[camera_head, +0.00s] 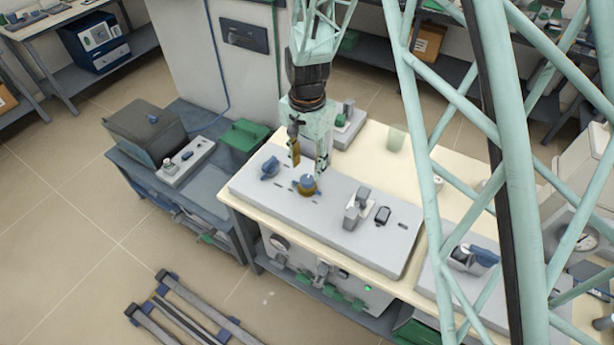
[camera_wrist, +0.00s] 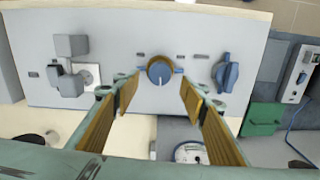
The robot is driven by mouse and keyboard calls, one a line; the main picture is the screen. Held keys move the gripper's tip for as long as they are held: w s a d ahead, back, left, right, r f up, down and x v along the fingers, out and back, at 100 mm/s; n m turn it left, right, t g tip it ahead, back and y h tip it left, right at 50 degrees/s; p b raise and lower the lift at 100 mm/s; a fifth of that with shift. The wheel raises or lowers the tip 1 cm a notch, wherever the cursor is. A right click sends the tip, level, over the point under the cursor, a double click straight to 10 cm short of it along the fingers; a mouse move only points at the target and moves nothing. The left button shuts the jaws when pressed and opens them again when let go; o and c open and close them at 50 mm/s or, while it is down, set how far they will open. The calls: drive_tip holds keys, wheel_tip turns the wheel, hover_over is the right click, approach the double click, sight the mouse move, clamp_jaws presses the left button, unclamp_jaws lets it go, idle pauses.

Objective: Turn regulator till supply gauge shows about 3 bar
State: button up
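A round blue regulator knob (camera_head: 307,184) with a brass-coloured base stands on the top of a grey panel. In the wrist view, the knob (camera_wrist: 160,70) carries a white pointer mark and lies between my two fingers. My gripper (camera_head: 309,166) is open just above the knob, with a finger on either side and gaps to it in the wrist view (camera_wrist: 160,92). A round white-faced gauge (camera_wrist: 189,152) shows low in the wrist view, partly hidden by my gripper; its reading is too small to tell.
A second blue knob (camera_head: 270,168) stands left of the regulator on the same panel (camera_head: 330,222). A grey valve fitting (camera_head: 356,206) and a dark switch (camera_head: 382,215) stand to its right. Another round gauge (camera_head: 584,242) is at the far right. The panel's near part is clear.

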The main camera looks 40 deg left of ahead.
sight(307, 179)
drive_tip(key=shift+f, duration=2.85)
drive_tip(key=c, duration=0.9)
